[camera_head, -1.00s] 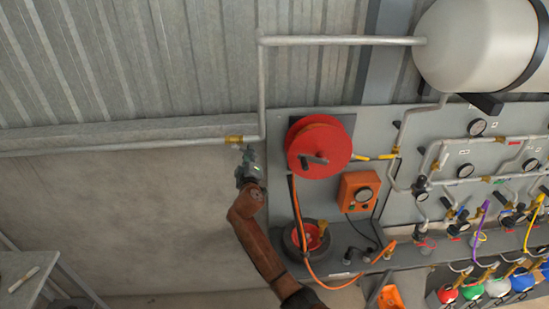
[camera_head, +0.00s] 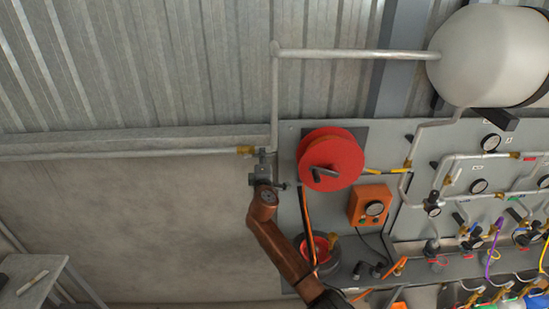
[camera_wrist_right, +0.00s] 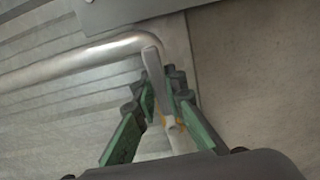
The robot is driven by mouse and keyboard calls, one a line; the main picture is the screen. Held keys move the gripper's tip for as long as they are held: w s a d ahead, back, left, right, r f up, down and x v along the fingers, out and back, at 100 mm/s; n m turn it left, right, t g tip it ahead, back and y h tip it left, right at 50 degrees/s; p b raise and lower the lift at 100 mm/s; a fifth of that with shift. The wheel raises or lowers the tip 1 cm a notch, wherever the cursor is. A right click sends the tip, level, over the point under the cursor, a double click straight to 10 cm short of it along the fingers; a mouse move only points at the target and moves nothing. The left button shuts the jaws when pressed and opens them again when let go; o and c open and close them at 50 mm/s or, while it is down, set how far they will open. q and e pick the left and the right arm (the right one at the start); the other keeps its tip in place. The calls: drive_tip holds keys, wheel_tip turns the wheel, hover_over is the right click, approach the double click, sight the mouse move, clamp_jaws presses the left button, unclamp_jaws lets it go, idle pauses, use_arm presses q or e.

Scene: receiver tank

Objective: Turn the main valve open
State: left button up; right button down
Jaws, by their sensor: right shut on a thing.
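The main valve has a brass body (camera_head: 246,150) on the grey pipe, just left of the pipe's corner. My right gripper (camera_head: 264,158) is at the valve, just right of the brass body, and covers the handle in the head view. In the right wrist view, a pale grey lever handle (camera_wrist_right: 152,64) stands up between the green fingers of the gripper (camera_wrist_right: 162,88), which is shut on it. A bit of brass (camera_wrist_right: 168,120) shows behind the fingers. How far the valve is turned cannot be told. My left gripper is not in view.
A red hose reel (camera_head: 335,155) is mounted close to the right of my arm. An orange box (camera_head: 370,204) and a panel of pipes and gauges lie further right. A white tank (camera_head: 485,58) is at top right. The wall to the left is bare.

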drive_tip(key=shift+a, duration=0.1)
idle(0.3)
drive_tip(key=c, duration=2)
unclamp_jaws()
drive_tip(key=shift+o, duration=0.3)
drive_tip(key=s, duration=1.2)
